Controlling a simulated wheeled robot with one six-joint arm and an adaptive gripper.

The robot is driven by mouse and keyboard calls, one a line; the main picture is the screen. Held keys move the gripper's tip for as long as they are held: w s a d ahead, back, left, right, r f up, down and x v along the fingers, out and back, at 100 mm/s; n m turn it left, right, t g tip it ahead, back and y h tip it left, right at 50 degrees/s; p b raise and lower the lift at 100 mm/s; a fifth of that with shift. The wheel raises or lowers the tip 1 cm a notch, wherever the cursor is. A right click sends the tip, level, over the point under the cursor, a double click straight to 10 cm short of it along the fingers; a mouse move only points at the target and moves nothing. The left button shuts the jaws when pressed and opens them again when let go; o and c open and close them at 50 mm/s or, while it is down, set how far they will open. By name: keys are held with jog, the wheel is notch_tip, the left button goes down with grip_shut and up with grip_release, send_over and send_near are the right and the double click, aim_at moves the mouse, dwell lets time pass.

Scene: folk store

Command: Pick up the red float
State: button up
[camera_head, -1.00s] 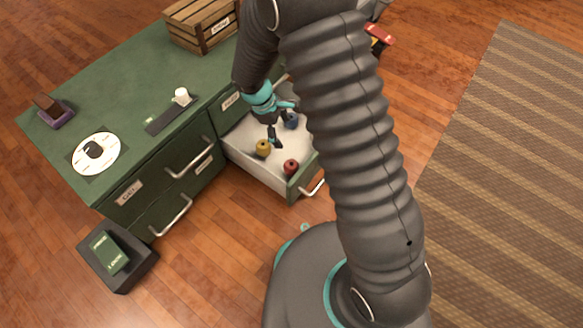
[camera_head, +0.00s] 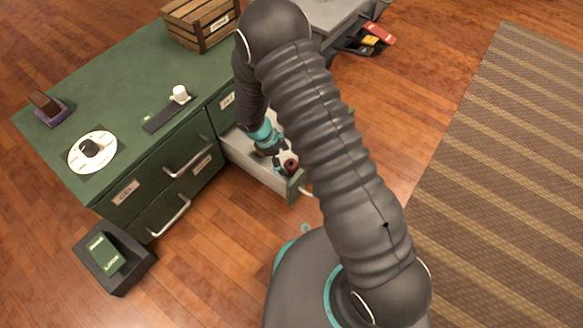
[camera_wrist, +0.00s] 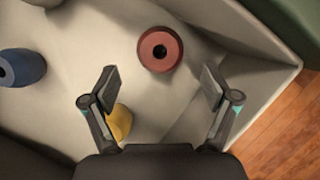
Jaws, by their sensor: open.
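The red float (camera_wrist: 160,49), a short cylinder with a dark hole in its top, stands in the open drawer (camera_head: 256,172). In the head view the red float (camera_head: 291,165) shows beside my fingers near the drawer's front. My gripper (camera_wrist: 157,85) is open and empty. In the wrist view the float lies just beyond the fingertips, between their lines and apart from both. My gripper (camera_head: 281,163) also shows in the head view, reaching down into the drawer.
A yellow float (camera_wrist: 120,122) is partly hidden by the left finger. A blue float (camera_wrist: 22,67) lies at the far left of the drawer. The drawer wall (camera_wrist: 265,88) is close on the right. A green cabinet (camera_head: 150,185) and a wooden crate (camera_head: 203,25) are nearby.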

aim_at(288, 163)
jog(key=b+x, duration=0.1)
jog(key=x, duration=0.4)
jog(key=shift+d, duration=0.1)
jog(key=shift+c, duration=0.2)
jog(key=c, duration=1.2)
